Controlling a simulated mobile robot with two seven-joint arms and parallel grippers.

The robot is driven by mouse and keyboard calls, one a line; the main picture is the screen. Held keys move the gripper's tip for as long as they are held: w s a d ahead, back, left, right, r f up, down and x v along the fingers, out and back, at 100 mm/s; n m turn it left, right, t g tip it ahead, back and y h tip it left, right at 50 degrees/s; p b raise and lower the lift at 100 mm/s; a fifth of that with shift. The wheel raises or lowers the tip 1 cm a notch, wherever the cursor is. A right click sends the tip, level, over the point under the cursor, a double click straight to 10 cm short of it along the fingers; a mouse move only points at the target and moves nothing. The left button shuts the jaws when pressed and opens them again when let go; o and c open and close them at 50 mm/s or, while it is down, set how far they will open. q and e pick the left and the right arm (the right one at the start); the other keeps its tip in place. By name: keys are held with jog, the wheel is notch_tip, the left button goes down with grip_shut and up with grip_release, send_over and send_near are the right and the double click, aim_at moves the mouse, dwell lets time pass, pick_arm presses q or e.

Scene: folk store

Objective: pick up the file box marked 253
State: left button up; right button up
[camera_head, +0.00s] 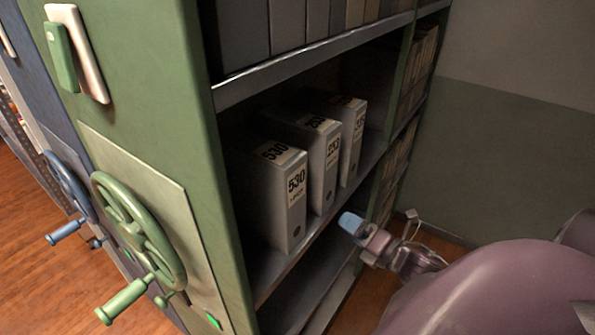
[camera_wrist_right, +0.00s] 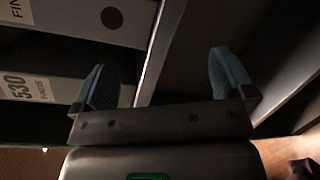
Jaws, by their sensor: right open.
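Three grey file boxes stand upright in a row on a shelf in the head view. The middle one (camera_head: 318,185) has a label that seems to read 253, in small, slanted print. The box marked 530 (camera_head: 287,225) is the nearest, and the third box (camera_head: 352,150) is farther back with a label hard to read. My right gripper (camera_head: 352,223) is right of the boxes, in front of the shelf and apart from them. In the right wrist view its blue fingers (camera_wrist_right: 160,75) are spread with nothing between them. The 530 box (camera_wrist_right: 30,87) shows there at left. My left gripper is out of view.
Another box with a round hole (camera_wrist_right: 85,15) fills the wrist view's upper left.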

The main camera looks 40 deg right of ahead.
aim_at(330, 187)
jog(key=shift+w+r+n+t+y, duration=0.1)
jog(key=shift+w+r+n+y, duration=0.6)
jog(key=shift+w+r+n, duration=1.2)
jog(key=shift+w+r+n+t+y, duration=0.1)
jog(key=shift+w+r+n+y, duration=0.65)
jog(key=shift+n, duration=2.2)
jog(key=shift+w+r+n+t+y, duration=0.1)
jog(key=shift+w+r+n+y, duration=0.55)
jog(key=shift+w+r+n, duration=1.25)
jog(key=w, duration=0.1)
jog(key=w+a+f+n+p, duration=0.1)
jog(key=shift+w+a+f, duration=0.2)
jog(key=shift+w+a, duration=0.05)
jog(key=shift+w, duration=0.3)
jog(key=shift+w+a, duration=0.1)
jog(key=c, duration=1.5)
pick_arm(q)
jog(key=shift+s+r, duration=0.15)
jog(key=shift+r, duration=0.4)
pick_arm(e)
jog(key=shift+c, duration=1.1)
jog(key=shift+r, duration=0.15)
